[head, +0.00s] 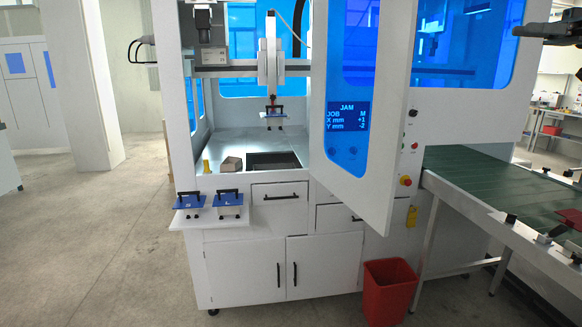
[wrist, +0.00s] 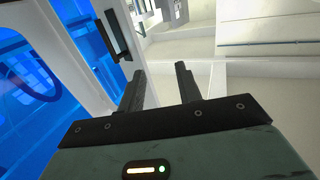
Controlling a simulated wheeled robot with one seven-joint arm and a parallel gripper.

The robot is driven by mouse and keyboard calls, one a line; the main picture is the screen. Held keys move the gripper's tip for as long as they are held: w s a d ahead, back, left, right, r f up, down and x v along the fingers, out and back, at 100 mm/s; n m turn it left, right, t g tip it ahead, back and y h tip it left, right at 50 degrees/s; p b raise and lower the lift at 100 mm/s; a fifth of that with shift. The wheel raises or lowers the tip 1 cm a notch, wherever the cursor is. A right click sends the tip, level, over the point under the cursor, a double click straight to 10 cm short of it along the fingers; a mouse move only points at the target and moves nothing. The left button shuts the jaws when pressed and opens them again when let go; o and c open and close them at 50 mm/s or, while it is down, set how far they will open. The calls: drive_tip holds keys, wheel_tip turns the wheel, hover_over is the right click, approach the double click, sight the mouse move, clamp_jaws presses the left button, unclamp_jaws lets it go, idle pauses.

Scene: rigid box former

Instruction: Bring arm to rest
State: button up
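My gripper (wrist: 160,82) is open in the wrist view, its two dark fingers apart with nothing between them. A white frame with a blue window (wrist: 38,80) and a black handle (wrist: 113,33) show beyond the fingers on the left. The handle looks apart from the fingers. In the head view the box former (head: 250,215) stands in the middle with its blue-windowed door (head: 355,120) swung open. The door's screen (head: 347,117) reads JAM, JOB M, X mm +1, Y mm -2.
Two blue plates with black handles (head: 190,202) (head: 229,199) lie on a side shelf. Another blue plate (head: 272,116) hangs under the former's vertical head. A brown block (head: 231,164) sits inside. A red bin (head: 389,290) stands below the door. A green conveyor (head: 490,190) runs right. Left floor is clear.

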drive_tip(key=w+a+f+m+g+h, duration=0.1)
drive_tip(key=w+a+f, duration=0.1)
drive_tip(key=a, duration=0.7)
drive_tip(key=w+a+f+m+g+h, duration=0.1)
drive_tip(key=w+a+f+g, duration=0.1)
drive_tip(key=a, duration=0.6)
drive_tip(key=w+a+f+m+g+h, duration=0.1)
drive_tip(key=w+a+f, duration=0.1)
drive_tip(key=a, duration=0.7)
drive_tip(key=s+a+f+m+g+h, duration=0.15)
drive_tip(key=s+a+f, duration=0.35)
drive_tip(key=a, duration=0.5)
drive_tip(key=s+a+f+m+g+h, duration=0.1)
drive_tip(key=s+a+f+h, duration=0.2)
drive_tip(key=a+f, duration=0.45)
drive_tip(key=s+a+f+m+h, duration=0.1)
drive_tip(key=s+a+f+h, duration=0.2)
drive_tip(key=s+f, duration=0.4)
drive_tip(key=s+a+f+h, duration=0.2)
drive_tip(key=s+a+f, duration=0.25)
drive_tip(key=s, duration=0.55)
drive_tip(key=s+d+f+h, duration=0.2)
drive_tip(key=s+d+f, duration=0.3)
drive_tip(key=s, duration=0.3)
drive_tip(key=s+d+f+h, duration=0.2)
drive_tip(key=s+d+f, duration=0.3)
drive_tip(key=s, duration=0.3)
drive_tip(key=shift+s+f+t, duration=0.4)
drive_tip(key=shift+f+t, duration=0.05)
drive_tip(key=shift+f, duration=0.35)
